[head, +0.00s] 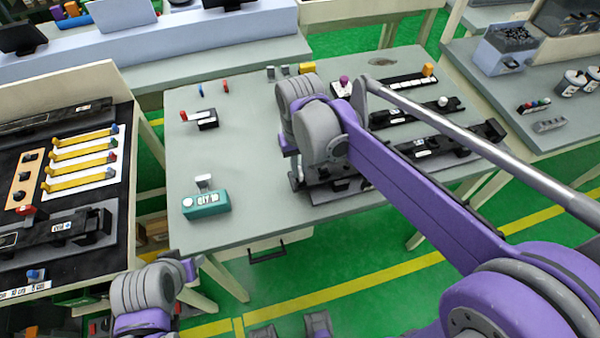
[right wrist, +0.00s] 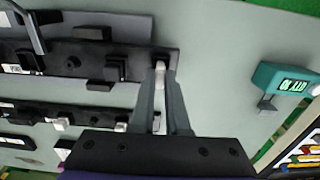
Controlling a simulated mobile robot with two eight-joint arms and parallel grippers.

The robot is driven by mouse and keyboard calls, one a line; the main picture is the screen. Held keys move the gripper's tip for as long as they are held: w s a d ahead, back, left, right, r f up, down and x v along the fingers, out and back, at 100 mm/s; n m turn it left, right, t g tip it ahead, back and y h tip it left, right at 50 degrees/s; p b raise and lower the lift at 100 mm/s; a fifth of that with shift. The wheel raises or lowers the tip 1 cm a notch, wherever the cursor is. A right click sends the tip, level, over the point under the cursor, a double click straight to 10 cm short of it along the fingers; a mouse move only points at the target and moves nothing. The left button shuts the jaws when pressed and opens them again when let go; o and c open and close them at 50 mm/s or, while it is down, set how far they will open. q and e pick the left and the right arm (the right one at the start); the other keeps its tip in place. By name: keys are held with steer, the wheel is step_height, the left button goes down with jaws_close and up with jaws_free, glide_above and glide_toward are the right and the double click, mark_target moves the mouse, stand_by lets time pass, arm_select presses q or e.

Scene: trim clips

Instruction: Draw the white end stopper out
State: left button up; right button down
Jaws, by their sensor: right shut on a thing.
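The white end stopper (right wrist: 160,67) is at the right end of a long black rail (right wrist: 125,58) in the right wrist view. My right gripper (right wrist: 163,84) is shut on it, with one grey finger on each side. The stopper appears still at the rail's end; I cannot tell how deep it sits. In the head view this rail (head: 430,146) lies along the table's near side, and my right arm hides the stopper and the fingertips. My left wrist shows at the bottom left of the head view, but its fingers do not show.
A teal device with a display (head: 206,204) stands on the grey table (head: 235,150) left of the rail. Another black rail with a white block (head: 442,102) lies behind. A small black block with a red part (head: 207,119) is at the back left. The table's left middle is clear.

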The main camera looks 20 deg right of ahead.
steer(key=shift+r, duration=0.15)
steer(key=shift+r+p, duration=1.7)
steer(key=shift+r, duration=1.25)
arm_select(q)
steer(key=r, duration=0.1)
steer(key=w+r, duration=0.1)
steer(key=r, duration=0.2)
steer(key=shift+w+r, duration=0.35)
steer(key=shift+w, duration=0.05)
steer(key=shift+s+a, duration=0.1)
arm_select(e)
steer(key=shift+a, duration=0.1)
